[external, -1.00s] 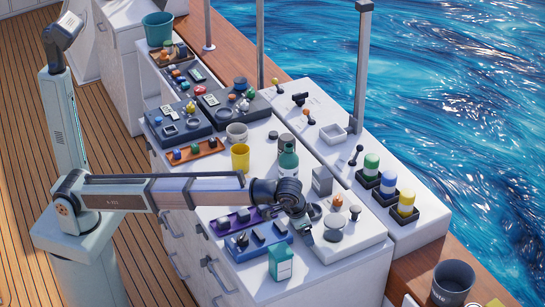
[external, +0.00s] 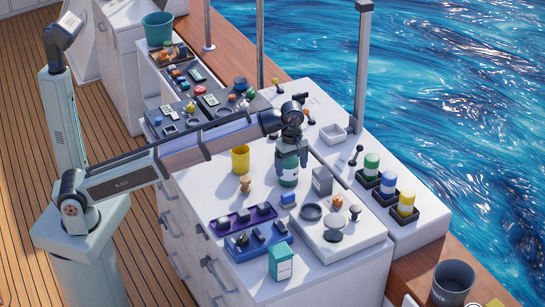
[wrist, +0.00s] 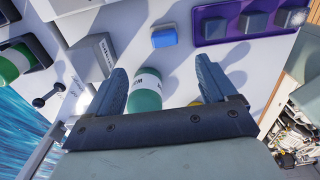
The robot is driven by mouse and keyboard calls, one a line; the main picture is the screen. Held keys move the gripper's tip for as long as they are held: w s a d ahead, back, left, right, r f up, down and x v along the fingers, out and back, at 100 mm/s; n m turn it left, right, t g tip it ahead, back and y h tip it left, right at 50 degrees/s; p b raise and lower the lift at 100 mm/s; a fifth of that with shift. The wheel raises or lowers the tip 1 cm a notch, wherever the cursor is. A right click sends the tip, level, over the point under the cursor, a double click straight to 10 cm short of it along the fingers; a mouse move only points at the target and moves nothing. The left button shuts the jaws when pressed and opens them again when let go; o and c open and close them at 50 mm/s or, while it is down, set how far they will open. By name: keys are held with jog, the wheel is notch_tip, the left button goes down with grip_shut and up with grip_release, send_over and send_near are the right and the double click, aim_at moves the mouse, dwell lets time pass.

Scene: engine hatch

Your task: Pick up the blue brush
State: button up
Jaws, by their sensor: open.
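A small blue block-like thing (external: 288,199), which looks like the blue brush, lies on the white counter between the purple tray and the grey box. It also shows near the top middle of the wrist view (wrist: 163,37); I cannot make out bristles. My gripper (external: 291,168) points down at the green bottle (external: 288,176), with its fingers open, one on each side of the bottle in the picture. In the wrist view the bottle (wrist: 146,92) shows between the fingers (wrist: 161,70); I cannot tell if they touch it. The blue thing is apart from my gripper.
A purple tray (external: 233,223) and a blue tray (external: 237,249) hold dark blocks. A yellow cup (external: 240,158), a wooden piece (external: 245,183) and a grey box (external: 322,181) stand nearby. A teal box (external: 281,262) stands at the front.

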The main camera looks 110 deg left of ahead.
aim_at(288, 194)
notch_tip(288, 194, down, 8)
jog(key=shift+f, duration=0.1)
jog(key=shift+s+d+f, duration=0.1)
jog(key=shift+s+f, duration=0.05)
jog(key=shift+f, duration=0.7)
jog(key=shift+s+d+f, duration=0.1)
jog(key=shift+s+f, duration=0.05)
jog(key=shift+f, duration=0.75)
jog(key=shift+s+f, duration=0.15)
jog(key=shift+f, duration=0.7)
jog(key=shift+c, duration=0.3)
jog(key=c, duration=1.1)
